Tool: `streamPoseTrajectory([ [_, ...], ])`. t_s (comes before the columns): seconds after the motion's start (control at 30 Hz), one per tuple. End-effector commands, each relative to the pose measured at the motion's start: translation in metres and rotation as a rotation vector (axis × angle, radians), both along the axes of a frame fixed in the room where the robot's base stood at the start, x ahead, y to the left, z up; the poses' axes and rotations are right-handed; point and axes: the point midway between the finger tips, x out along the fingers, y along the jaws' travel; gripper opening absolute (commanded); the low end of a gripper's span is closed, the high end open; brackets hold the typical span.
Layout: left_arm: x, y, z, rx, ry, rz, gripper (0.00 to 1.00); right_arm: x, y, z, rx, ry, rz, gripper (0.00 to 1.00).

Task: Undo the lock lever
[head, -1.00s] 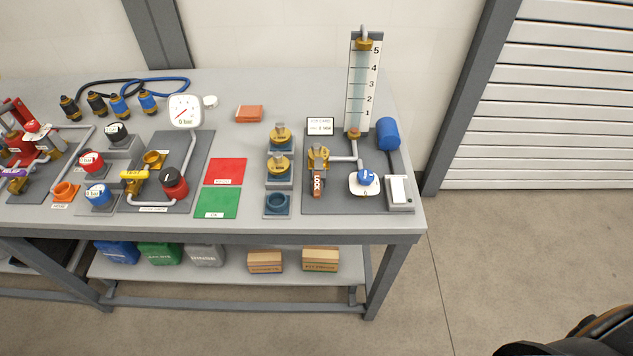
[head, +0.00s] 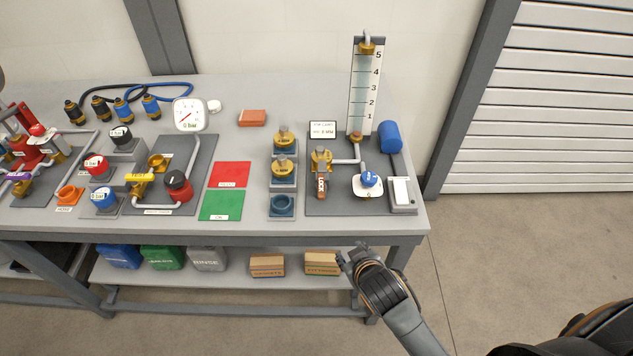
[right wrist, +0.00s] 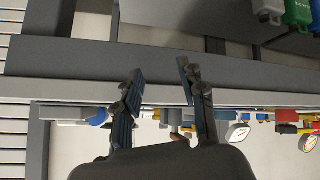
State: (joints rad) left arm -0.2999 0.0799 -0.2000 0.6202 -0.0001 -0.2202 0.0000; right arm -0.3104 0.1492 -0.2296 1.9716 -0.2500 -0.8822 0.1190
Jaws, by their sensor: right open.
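The lock lever (head: 321,187) is a small orange-brown bar marked LOCK. It hangs at the front of a brass fitting (head: 321,158) on the dark plate (head: 342,205) at the right end of the bench. My right gripper (head: 352,251) is in front of the bench's front edge, below and to the right of the lever and apart from it. In the right wrist view my right gripper (right wrist: 160,72) has its fingers spread with nothing between them. My left gripper does not show.
A sight column (head: 364,88), a blue knob (head: 370,179) and a white switch box (head: 401,192) stand close to the lever. Brass-capped fittings (head: 284,168) stand to its left. The bench edge (head: 250,238) lies between my right gripper and the lever. Boxes (head: 323,264) sit on the lower shelf.

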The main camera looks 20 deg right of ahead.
Motion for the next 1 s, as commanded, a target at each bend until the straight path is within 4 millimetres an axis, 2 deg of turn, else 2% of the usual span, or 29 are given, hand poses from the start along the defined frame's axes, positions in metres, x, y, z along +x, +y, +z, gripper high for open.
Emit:
streamPoseTrajectory([
  [0.03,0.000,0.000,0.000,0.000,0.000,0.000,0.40,0.004,0.000,0.021,0.001,-0.031,-0.004,0.41],
  [0.17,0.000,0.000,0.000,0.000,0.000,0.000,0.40,0.012,-0.001,0.071,-0.001,-0.118,-0.018,0.41],
  [0.27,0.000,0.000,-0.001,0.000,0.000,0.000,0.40,0.034,0.003,0.124,-0.012,-0.262,-0.010,0.41],
  [0.4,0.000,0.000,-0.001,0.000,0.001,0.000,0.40,0.074,0.018,0.184,-0.048,-0.502,0.052,0.41],
  [0.57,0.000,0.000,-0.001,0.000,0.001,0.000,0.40,0.108,0.049,0.246,-0.090,-0.764,0.171,0.41],
  [0.67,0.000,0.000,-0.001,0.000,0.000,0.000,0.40,0.122,0.079,0.289,-0.126,-0.948,0.291,0.41],
  [0.77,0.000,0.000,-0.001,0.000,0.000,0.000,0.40,0.128,0.123,0.334,-0.177,-1.152,0.473,0.41],
  [0.8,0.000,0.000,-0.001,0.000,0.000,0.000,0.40,0.126,0.143,0.349,-0.201,-1.228,0.563,0.41],
  [0.9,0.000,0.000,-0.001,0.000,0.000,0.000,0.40,0.116,0.193,0.372,-0.270,-1.382,0.820,0.41],
  [1.0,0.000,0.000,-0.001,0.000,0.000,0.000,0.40,0.101,0.236,0.373,-0.352,-1.470,1.110,0.41],
])
